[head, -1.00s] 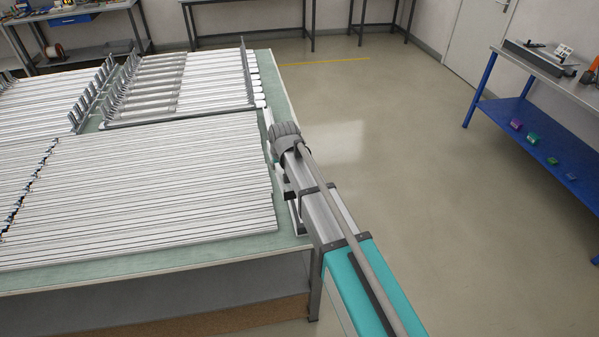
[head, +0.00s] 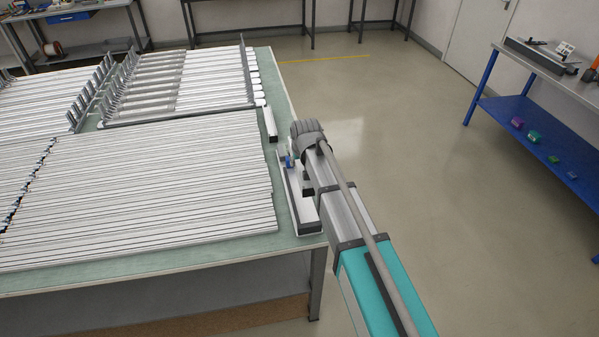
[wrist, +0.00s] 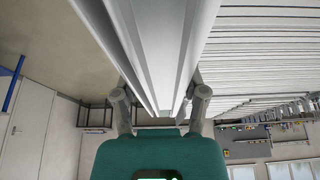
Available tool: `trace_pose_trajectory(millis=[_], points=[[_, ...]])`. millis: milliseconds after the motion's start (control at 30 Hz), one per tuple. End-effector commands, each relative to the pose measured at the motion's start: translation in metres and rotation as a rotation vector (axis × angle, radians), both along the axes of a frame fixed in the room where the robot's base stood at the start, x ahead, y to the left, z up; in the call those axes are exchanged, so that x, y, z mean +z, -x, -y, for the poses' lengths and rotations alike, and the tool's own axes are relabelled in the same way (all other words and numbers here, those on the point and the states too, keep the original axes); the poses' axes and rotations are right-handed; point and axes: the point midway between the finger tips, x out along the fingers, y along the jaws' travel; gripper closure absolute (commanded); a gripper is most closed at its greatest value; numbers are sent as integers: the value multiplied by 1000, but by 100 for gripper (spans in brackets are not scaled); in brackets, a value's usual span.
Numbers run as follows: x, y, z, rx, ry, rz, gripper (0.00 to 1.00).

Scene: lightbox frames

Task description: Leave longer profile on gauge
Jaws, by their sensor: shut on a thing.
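My gripper (wrist: 160,96) is shut on a pale aluminium profile (wrist: 150,45), with one finger on each side of it in the wrist view. The profile runs away from the gripper toward the top of that view. In the head view my arm hides the gripper. Beside the arm, near the table's right edge, lies a long pale channel-shaped piece (head: 296,196) with a dark end. A small blue part (head: 290,160) stands by its far end. A shorter pale bar (head: 270,124) with a dark end lies beyond. I cannot tell which piece is the gauge.
Many long profiles (head: 140,190) lie side by side on the green-topped table (head: 150,256). A rack of profiles (head: 180,118) stands farther back. The floor (head: 400,130) to the right is clear up to a blue bench (head: 530,115).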

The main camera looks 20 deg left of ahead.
Motion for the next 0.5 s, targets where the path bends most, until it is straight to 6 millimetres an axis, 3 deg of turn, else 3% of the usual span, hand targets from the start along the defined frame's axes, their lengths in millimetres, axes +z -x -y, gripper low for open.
trace_pose_trajectory(millis=[167,500], points=[[-5,1,-2,3,0,0,100],[-39,2,-1,7,0,0,100]])
